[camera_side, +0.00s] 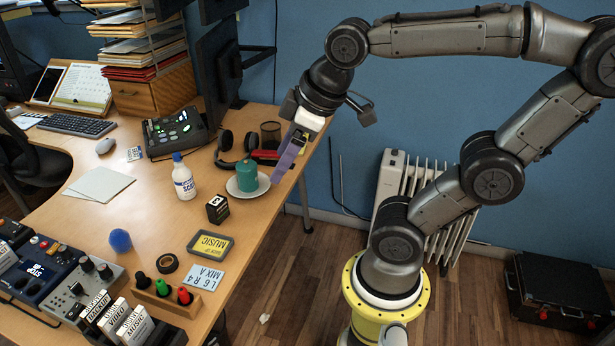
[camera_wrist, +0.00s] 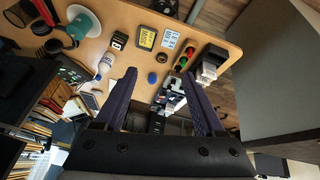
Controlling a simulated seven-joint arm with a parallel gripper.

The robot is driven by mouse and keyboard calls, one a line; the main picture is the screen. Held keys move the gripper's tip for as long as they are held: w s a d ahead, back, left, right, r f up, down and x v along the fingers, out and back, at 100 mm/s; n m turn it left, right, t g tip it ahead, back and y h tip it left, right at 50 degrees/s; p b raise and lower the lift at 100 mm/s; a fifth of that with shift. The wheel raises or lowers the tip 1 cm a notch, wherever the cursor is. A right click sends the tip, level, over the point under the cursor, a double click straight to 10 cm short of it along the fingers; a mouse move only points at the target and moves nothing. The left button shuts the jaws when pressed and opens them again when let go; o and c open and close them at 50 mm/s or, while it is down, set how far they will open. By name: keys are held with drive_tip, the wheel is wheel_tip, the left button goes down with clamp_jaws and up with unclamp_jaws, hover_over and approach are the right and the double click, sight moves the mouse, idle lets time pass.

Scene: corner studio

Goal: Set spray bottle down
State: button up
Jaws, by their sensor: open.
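My gripper (camera_side: 286,163) has purple fingers and hangs above the desk's right edge, to the right of the plate and well away from the bottle. In the wrist view my gripper (camera_wrist: 163,74) is open, with nothing held between its fingers.
A teal container (camera_side: 246,176) sits on the white plate (camera_side: 263,187), between the bottle and my gripper. Headphones (camera_side: 225,146) and a mesh cup (camera_side: 270,134) stand behind it. A small black box (camera_side: 217,209) is in front. Bare desk lies around the bottle's front.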

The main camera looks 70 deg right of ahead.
drive_tip(key=s+f+m, duration=0.2)
drive_tip(key=s, duration=0.1)
drive_tip(key=s+a+f, duration=0.1)
drive_tip(key=shift+s+m, duration=0.25)
drive_tip(key=shift+m, duration=0.15)
